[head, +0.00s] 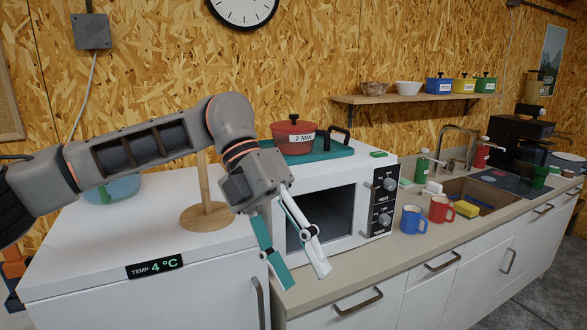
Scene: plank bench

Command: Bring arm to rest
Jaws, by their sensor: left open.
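My left arm reaches in from the left over the white fridge (185,270). My left gripper (302,274) hangs down, open and empty, in front of the microwave (349,212). The microwave's cavity shows dark, and no closed door covers it. One gripper finger is teal and the other is white. A red lidded pot (294,139) marked "2 MIN" sits on a teal tray (335,154) on top of the microwave. My right gripper does not show.
A wooden stand (206,216) and a teal bowl (112,189) are on the fridge. A blue mug (412,219) and a red mug (440,209) stand right of the microwave. Beyond are a sink (475,197) and a shelf (410,97) with pots.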

